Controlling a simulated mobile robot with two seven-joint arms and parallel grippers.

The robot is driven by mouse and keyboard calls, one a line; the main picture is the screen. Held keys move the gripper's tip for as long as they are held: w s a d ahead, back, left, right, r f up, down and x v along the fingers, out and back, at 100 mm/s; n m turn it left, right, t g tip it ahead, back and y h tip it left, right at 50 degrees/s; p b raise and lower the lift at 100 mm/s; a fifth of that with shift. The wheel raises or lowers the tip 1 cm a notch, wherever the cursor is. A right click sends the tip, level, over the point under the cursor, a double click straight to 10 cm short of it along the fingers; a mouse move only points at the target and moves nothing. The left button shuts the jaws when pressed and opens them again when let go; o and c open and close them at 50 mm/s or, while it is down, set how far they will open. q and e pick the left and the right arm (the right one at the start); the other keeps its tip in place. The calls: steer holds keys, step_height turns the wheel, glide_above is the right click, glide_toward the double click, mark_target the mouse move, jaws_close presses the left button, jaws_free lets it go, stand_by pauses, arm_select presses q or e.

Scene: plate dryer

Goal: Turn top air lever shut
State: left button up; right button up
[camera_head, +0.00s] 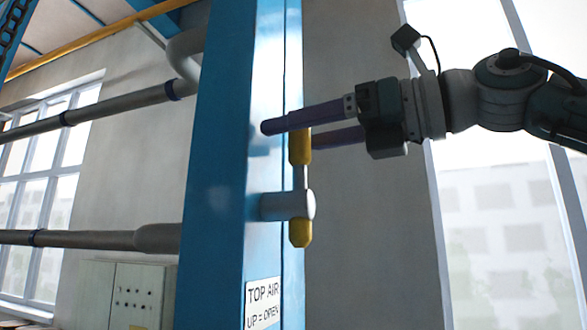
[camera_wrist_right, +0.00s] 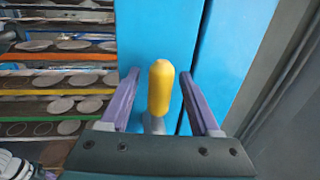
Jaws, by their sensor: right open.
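The top air lever (camera_head: 300,150) has a yellow upper grip, a thin metal shaft and a yellow lower end, and stands upright on a grey round hub (camera_head: 285,206) on the blue post. Its yellow tip (camera_wrist_right: 161,88) also shows in the right wrist view. My right gripper (camera_head: 290,128) is open, with its two purple fingers on either side of the yellow upper grip. In the right wrist view the right gripper (camera_wrist_right: 162,98) has gaps between the grip and both fingers. A label (camera_head: 262,303) reads "TOP AIR UP = OPEN". My left gripper is not in view.
The blue post (camera_head: 222,180) stands right behind the lever. Grey pipes (camera_head: 100,238) run left from it. A pale control box (camera_head: 125,295) is at lower left. Racks of plates (camera_wrist_right: 60,90) fill the left of the wrist view. Windows are behind.

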jaws_close()
stand_by(0.4)
stand_by(0.9)
